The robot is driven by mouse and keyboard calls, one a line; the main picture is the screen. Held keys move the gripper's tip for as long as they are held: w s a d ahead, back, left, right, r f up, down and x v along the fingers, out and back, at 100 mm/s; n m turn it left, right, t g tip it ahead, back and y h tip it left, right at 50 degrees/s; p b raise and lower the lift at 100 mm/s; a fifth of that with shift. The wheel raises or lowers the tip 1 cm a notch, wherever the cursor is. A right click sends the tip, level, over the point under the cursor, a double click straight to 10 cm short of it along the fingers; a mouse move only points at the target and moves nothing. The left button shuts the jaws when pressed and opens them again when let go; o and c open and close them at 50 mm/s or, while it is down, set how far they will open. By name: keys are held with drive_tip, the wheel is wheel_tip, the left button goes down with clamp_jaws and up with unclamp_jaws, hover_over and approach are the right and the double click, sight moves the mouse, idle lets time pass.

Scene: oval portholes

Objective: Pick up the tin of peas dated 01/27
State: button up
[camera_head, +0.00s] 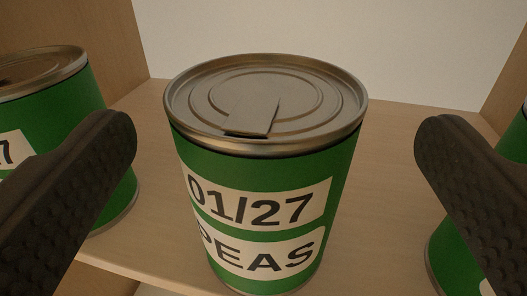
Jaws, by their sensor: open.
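A green tin (257,180) with a metal lid stands upright on a wooden shelf in the middle of the head camera view. Its white labels read "01/27" and "PEAS". My gripper (275,160) is open, with one dark textured finger to the left of this tin and one to the right. Both fingers show clear space between them and the tin. Nothing is held.
Another green tin (62,106) stands at the left, partly behind my left finger; its label shows only a "7". A third green tin (454,262) is mostly hidden behind my right finger. The wooden shelf (388,150) has side panels and a pale wall behind.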

sight(266, 82)
drive_tip(key=w, duration=0.1)
drive_tip(key=w+p, duration=0.1)
drive_tip(key=w, duration=0.1)
drive_tip(key=shift+w+a+r+p, duration=0.25)
drive_tip(key=shift+r+p, duration=0.05)
drive_tip(key=shift+p, duration=0.1)
drive_tip(key=shift+w+f, duration=0.1)
drive_tip(key=shift+w, duration=0.45)
drive_tip(key=shift+c, duration=0.2)
drive_tip(key=c, duration=1.3)
drive_tip(key=shift+c, duration=0.2)
drive_tip(key=shift+w+r+p, duration=0.1)
drive_tip(key=shift+r+p, duration=0.15)
drive_tip(key=shift+p, duration=0.15)
